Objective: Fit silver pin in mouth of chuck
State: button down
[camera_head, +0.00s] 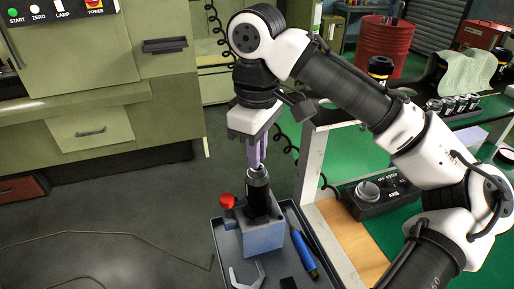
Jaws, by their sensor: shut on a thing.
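My gripper (256,163) points straight down at the centre of the view, its purple fingers close together and shut on the silver pin. The pin is mostly hidden between the fingers and too small to make out clearly. The black chuck (258,192) stands upright right below the fingertips, with a bright metallic top at its mouth. It sits in a grey-blue block (263,238). I cannot tell whether the pin's lower end is in the mouth or just above it.
The block stands on a dark tray (222,238) of the cart, with a red knob (228,201) beside it. A spanner (245,276) and a blue-handled tool (303,252) lie near. A black control box (378,195) is to the right. Open floor lies left.

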jog(key=shift+f, duration=0.2)
dwell(0.6)
jog(key=c, duration=1.3)
grip_release()
jog(key=shift+c, duration=0.2)
